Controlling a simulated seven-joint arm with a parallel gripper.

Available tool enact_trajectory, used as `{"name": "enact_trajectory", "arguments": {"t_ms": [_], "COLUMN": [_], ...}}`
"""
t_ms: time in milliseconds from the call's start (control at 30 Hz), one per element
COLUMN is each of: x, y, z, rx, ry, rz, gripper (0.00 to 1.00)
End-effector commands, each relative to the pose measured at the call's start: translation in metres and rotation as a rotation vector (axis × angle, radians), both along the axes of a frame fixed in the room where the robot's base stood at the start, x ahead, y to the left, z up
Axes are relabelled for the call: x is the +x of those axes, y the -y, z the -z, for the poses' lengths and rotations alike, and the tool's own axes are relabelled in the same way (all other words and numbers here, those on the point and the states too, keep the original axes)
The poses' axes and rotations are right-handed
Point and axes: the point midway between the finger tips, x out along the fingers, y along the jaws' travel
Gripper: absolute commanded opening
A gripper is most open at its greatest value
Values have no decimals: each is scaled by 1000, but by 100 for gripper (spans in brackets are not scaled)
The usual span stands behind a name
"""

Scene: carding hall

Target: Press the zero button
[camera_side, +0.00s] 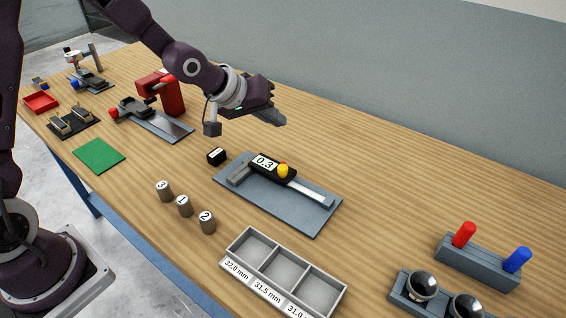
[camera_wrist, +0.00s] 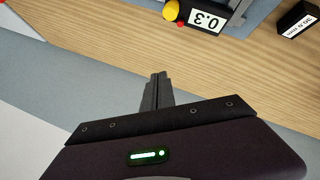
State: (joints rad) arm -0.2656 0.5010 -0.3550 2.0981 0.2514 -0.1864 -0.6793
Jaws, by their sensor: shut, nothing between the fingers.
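A digital caliper (camera_side: 275,172) lies on a grey plate (camera_side: 305,217) in the middle of the bench, its display reading 0.3. A yellow round part (camera_side: 283,171) sits beside the display, with a bit of red next to it. In the wrist view the display (camera_wrist: 207,19) is upside down at the top edge, with the yellow part (camera_wrist: 171,10) and a small red button (camera_wrist: 181,24) beside it. No label naming a zero button is readable. My gripper (camera_side: 281,121) is shut and empty, above the bench behind the caliper, apart from it. It also shows in the wrist view (camera_wrist: 158,76).
Numbered cylinders (camera_side: 184,206) and a three-part tray (camera_side: 284,268) are in front. A red device (camera_side: 170,95) stands left; red and blue handles (camera_side: 464,235) are right. Bench behind the caliper is clear.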

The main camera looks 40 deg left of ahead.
Motion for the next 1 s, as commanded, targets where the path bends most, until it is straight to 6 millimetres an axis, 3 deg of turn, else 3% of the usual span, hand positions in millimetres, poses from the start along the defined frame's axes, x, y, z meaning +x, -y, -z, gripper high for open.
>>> {"name": "enact_trajectory", "arguments": {"t_ms": [133,533,1000], "x": [10,10,9], "y": [5,5,5], "z": [10,16,81], "rx": [-51,-53,-51], "ry": [9,7,5], "rz": [-14,-14,-13], "gripper": [0,0,0]}}
